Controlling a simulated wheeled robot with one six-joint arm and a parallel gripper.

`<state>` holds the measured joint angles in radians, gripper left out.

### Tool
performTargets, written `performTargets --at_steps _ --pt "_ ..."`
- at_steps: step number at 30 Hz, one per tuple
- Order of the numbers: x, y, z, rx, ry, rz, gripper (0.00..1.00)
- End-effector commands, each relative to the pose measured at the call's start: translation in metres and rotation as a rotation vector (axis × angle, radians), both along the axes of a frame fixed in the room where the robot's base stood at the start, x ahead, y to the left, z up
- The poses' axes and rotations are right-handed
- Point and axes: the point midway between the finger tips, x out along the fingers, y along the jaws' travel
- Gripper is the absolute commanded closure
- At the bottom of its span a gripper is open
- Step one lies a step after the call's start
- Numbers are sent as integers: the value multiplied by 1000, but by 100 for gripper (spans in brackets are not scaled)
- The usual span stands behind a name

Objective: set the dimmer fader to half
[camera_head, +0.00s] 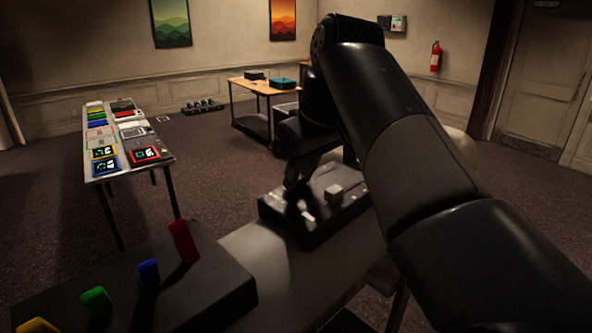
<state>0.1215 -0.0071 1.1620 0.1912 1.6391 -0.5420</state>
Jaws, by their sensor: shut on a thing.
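A dark control box (318,222) sits on the grey desk (285,262) in the middle of the head view. A pale, block-shaped cap (335,193) stands up from its top, right of my gripper. My gripper (292,190) points down at the left part of this box, its fingers at the box top. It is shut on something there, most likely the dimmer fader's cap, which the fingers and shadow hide. The fader's slot and any scale marks cannot be made out.
A second dark box (205,290) at lower left bears upright red (183,241), blue (148,273), green (96,299) and yellow (40,326) caps. A side table (160,160) with several coloured items stands at left. Carpet between is clear.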

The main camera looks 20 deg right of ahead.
Motion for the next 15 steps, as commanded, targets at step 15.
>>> performTargets --at_steps 15 --pt "20 -40 1 0 -1 -2 100"
